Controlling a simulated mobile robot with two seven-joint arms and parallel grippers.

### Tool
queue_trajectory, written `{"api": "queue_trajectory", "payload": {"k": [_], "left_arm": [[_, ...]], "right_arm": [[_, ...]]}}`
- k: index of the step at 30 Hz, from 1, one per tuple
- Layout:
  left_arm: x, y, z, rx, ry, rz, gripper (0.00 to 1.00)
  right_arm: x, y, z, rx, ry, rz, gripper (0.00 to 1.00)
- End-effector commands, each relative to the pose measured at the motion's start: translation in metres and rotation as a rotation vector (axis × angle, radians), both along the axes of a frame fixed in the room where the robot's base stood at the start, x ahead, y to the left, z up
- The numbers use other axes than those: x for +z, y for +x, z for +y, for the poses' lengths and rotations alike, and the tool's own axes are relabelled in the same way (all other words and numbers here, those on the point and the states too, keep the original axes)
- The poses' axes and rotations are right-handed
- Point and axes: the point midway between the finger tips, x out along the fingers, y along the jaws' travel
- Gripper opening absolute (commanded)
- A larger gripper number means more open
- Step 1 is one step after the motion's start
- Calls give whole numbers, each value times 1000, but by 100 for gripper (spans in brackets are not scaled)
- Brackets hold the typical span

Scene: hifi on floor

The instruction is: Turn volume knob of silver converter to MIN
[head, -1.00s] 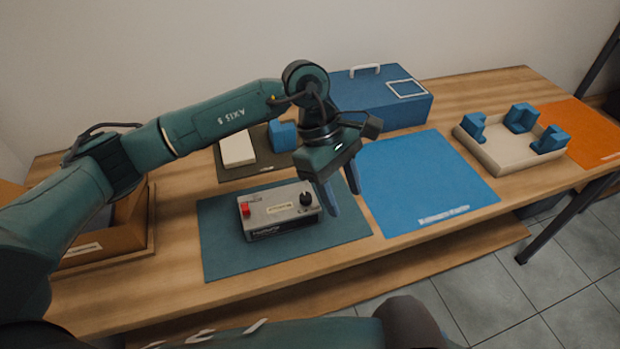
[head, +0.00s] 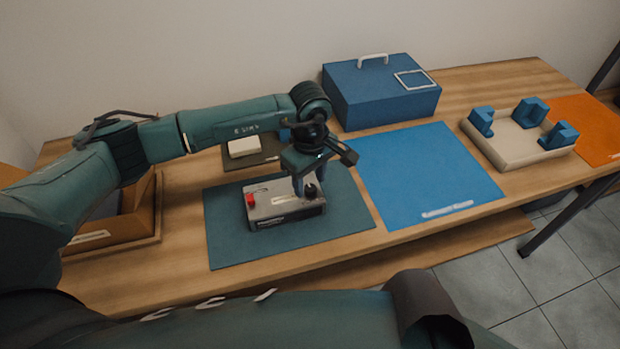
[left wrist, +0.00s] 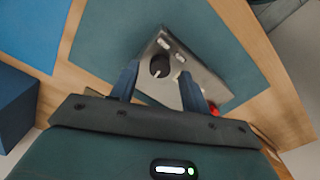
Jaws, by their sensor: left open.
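The silver converter (head: 285,208) sits on a dark teal mat (head: 235,243). It has a red button (head: 250,200) at its left end and a black round knob (head: 311,192) at its right end. My left gripper (head: 309,184) is open and points down over the knob end. In the left wrist view the knob (left wrist: 160,66) shows between the fingertips of my left gripper (left wrist: 159,74), with room on both sides. A pale line shows on the knob; its setting is not readable. I cannot tell whether the fingertips reach down to the knob's height. My right gripper is not in view.
A blue case (head: 380,97) stands behind. A bright blue mat (head: 425,175) lies clear to the right. Farther right are a beige tray (head: 505,150) with blue blocks and an orange mat (head: 592,125). A brown bin (head: 130,225) stands at left.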

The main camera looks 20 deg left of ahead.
Motion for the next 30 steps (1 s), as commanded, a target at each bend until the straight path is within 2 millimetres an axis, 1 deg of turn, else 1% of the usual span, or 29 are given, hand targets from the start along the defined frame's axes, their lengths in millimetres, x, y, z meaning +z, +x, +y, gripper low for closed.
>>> {"api": "queue_trajectory", "payload": {"k": [3, 5, 13, 14, 21, 30], "left_arm": [[-9, -1, 0, 0, 0, 1, 47], [-12, -1, 0, 0, 0, 1, 47], [-13, 0, 0, 0, 0, 0, 47], [-13, 0, 0, 0, -1, 1, 45], [-13, 0, 0, 0, -1, 0, 25], [-13, 0, 0, 0, -1, 0, 2]], "right_arm": [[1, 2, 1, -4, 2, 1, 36], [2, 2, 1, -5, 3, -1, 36], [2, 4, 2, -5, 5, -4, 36], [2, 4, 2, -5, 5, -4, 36], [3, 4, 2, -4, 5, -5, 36], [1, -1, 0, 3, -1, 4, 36]]}}
